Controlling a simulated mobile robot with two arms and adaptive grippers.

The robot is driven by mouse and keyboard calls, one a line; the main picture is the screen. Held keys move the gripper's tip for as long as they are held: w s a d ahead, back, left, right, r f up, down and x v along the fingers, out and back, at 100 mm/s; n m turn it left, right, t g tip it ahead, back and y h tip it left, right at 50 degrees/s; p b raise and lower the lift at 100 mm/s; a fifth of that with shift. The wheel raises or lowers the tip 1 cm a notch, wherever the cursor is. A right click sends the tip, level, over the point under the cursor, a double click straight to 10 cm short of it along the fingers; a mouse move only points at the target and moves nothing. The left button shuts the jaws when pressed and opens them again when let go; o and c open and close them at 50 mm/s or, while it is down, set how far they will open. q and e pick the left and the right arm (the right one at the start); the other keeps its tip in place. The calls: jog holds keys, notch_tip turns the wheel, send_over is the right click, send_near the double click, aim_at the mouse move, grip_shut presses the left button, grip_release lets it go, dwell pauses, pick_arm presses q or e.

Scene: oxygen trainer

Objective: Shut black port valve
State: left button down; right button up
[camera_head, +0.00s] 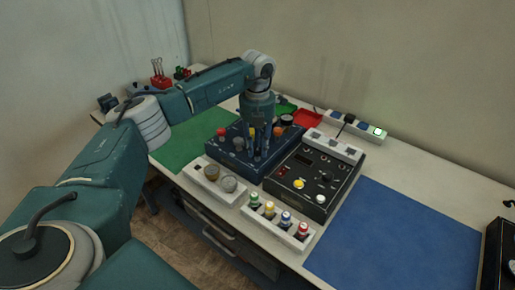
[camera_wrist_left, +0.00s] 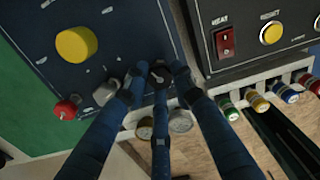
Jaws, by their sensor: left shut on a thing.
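The dark blue panel box (camera_head: 222,158) stands on the table in the head view. My left gripper (camera_head: 259,155) points down over its front right part. In the left wrist view, the fingers of my left gripper (camera_wrist_left: 158,88) close around a small black valve knob (camera_wrist_left: 159,75) at the panel's (camera_wrist_left: 110,40) lower right corner. The fingers hide part of the knob, so its turn angle is hard to tell. A grey knob (camera_wrist_left: 105,92), a red knob (camera_wrist_left: 66,109) and a large yellow knob (camera_wrist_left: 76,44) are on the same panel. My right gripper is not in view.
A black control box (camera_head: 310,185) stands close to the right of the panel. White holders with gauges (camera_head: 210,172) and coloured fittings (camera_head: 270,211) sit in front. A green mat (camera_head: 185,145) lies left; a clear blue mat (camera_head: 390,235) lies right.

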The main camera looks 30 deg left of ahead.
aim_at(257, 150)
pick_arm(q)
jog(key=m, duration=0.4)
jog(key=shift+m+b, duration=0.35)
jog(key=shift+m, duration=0.05)
jog(key=shift+r, duration=0.1)
dwell(0.3)
jog(key=c, duration=1.4)
grip_release()
jog(key=shift+c, duration=0.2)
notch_tip(257, 150, up, 12)
jog(key=shift+s, duration=0.1)
